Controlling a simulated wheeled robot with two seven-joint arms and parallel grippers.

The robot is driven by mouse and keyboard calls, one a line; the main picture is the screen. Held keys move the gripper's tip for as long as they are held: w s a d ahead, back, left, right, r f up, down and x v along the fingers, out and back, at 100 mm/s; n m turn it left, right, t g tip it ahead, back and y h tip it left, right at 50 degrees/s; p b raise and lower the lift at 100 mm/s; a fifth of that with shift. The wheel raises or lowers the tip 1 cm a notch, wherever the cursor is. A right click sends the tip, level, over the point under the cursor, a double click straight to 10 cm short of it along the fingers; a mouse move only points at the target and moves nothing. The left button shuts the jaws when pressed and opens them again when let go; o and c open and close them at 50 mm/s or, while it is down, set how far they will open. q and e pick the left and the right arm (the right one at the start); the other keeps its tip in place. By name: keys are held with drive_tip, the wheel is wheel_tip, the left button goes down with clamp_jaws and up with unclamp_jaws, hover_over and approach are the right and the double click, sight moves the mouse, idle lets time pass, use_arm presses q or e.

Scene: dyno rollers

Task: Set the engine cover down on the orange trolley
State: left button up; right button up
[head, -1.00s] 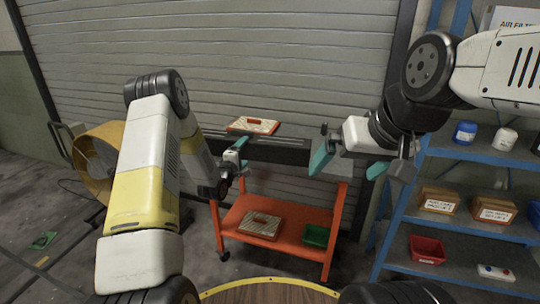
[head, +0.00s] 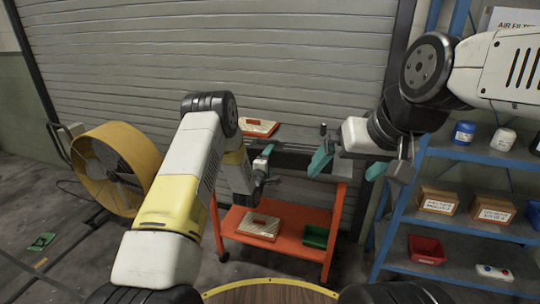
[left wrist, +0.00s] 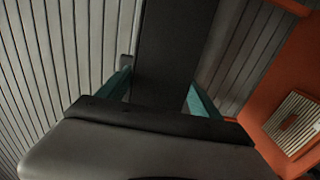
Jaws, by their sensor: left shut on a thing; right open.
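My left gripper (head: 264,165) is at the trolley's upper level and shut on the engine cover. The cover seems to be the dark flat piece between the teal fingers in the left wrist view (left wrist: 175,50). In the head view my arm hides part of this area. A grey flat surface (head: 300,136) with dark bands shows beyond the gripper; I cannot tell how much is cover and how much trolley top, or whether they touch. The orange trolley (head: 338,215) stands before the shutter. My right gripper (head: 347,168) is open and empty at the trolley's right end.
A white-and-orange filter (head: 260,128) lies at the upper level's back left. The lower shelf holds another filter (head: 260,226) and a green bin (head: 315,236). A blue rack (head: 470,260) stands right, a yellow fan (head: 117,170) left.

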use_arm(q)
drive_tip(key=o, duration=1.7)
